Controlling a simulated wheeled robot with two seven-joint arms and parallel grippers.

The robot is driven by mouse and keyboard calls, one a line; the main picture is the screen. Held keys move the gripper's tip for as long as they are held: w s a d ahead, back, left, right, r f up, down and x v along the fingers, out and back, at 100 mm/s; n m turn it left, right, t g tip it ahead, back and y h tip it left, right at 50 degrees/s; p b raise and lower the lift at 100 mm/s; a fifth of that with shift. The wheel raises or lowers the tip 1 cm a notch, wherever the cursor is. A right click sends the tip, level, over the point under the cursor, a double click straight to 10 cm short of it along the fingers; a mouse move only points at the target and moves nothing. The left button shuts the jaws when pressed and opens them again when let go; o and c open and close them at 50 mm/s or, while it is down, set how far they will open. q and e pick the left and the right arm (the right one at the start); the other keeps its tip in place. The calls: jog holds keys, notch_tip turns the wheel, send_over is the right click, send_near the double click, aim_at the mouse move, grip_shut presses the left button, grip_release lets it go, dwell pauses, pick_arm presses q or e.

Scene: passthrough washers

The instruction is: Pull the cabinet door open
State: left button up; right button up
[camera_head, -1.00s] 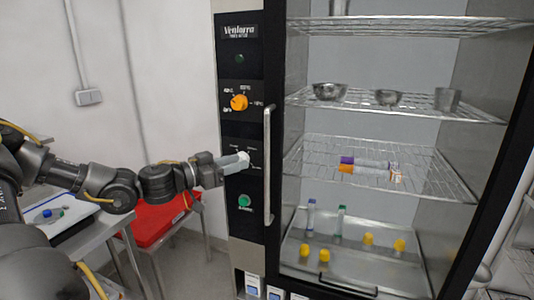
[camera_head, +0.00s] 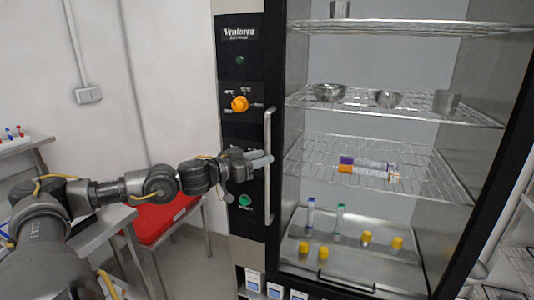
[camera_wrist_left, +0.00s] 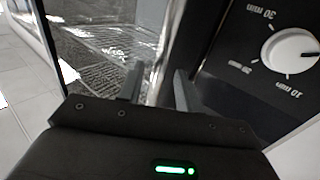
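The cabinet door is a tall glass door with a black frame (camera_head: 277,100), and it looks shut. Its long vertical metal handle (camera_head: 268,195) runs along the left side of the frame. My left gripper (camera_head: 264,159) is at the handle's middle height, with its fingertips at the bar. In the left wrist view the two grey fingers (camera_wrist_left: 159,90) stand apart, with a gap between them. A pale upright bar, seemingly the handle (camera_wrist_left: 161,55), shows in line with that gap. I cannot tell whether the fingers touch it. My right gripper is not in view.
Left of the handle is a black control panel with an orange knob (camera_head: 240,104) and a green button (camera_head: 244,200). Wire shelves (camera_head: 400,105) inside hold metal bowls and tubes.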

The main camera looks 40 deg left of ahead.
pick_arm(q)
jog(key=shift+p+x, duration=0.8)
jog(key=shift+x, duration=0.6)
jog(key=shift+c, duration=0.3)
grip_shut()
